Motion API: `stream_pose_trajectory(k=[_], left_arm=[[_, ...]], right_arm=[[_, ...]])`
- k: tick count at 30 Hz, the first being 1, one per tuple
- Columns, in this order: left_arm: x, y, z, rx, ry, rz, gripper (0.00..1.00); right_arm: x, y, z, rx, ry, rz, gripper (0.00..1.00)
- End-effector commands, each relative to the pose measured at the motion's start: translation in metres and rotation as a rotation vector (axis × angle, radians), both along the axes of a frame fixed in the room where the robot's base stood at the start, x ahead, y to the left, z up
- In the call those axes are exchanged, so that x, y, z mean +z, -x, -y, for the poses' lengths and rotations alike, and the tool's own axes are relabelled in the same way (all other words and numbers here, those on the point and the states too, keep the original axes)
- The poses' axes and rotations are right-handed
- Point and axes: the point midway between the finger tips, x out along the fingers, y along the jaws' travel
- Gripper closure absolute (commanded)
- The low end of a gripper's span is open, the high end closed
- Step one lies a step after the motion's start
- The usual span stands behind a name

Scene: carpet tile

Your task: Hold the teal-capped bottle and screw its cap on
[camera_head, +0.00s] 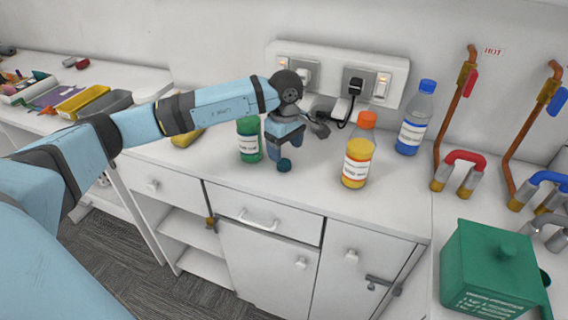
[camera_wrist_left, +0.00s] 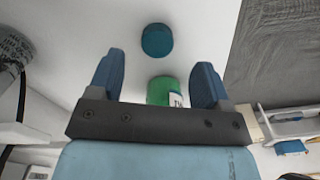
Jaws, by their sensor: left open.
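The teal cap (camera_head: 284,165) lies loose on the white counter, just below my left gripper in the head view; it also shows in the left wrist view (camera_wrist_left: 157,40), beyond the fingertips. The green bottle (camera_head: 249,140) with a white label stands upright to the left of the gripper. In the left wrist view the bottle (camera_wrist_left: 161,88) shows partly, behind the gap between the fingers. My left gripper (camera_head: 284,148) points down, open and empty, its fingers also seen in the wrist view (camera_wrist_left: 158,62). The bottle's top is small and hard to make out. My right gripper is not in view.
An orange-capped bottle (camera_head: 357,150) and a blue-capped bottle (camera_head: 415,118) stand to the right. A socket panel (camera_head: 338,75) with plugs is on the wall behind. Copper pipes and a green box (camera_head: 490,270) are at the far right. The counter's front is clear.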

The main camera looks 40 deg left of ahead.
Motion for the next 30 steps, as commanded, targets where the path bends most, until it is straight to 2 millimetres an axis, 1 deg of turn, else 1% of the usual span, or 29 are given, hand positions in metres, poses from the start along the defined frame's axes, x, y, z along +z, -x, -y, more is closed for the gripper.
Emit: stream_pose_trajectory(k=[3,11,13,17,19,21,24,30], left_arm=[[-0.003,0.000,0.000,0.000,0.000,0.000,0.28],[-0.004,0.000,0.000,0.000,0.000,0.000,0.28],[-0.007,0.000,0.000,0.000,0.001,-0.002,0.28],[-0.021,-0.001,0.001,0.000,0.001,-0.003,0.28],[-0.032,-0.001,0.002,0.000,0.001,-0.004,0.28],[-0.044,-0.001,0.002,0.000,0.001,-0.003,0.28],[-0.054,-0.001,0.001,0.000,0.001,-0.002,0.28],[-0.055,-0.002,0.001,0.000,0.000,0.000,0.28]], right_arm=[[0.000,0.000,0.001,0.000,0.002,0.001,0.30],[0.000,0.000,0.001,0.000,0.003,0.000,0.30],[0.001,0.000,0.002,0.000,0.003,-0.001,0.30],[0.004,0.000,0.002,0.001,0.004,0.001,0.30],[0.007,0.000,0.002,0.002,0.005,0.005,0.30],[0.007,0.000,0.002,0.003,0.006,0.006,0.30],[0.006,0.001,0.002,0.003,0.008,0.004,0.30],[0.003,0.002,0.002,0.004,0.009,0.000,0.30]])
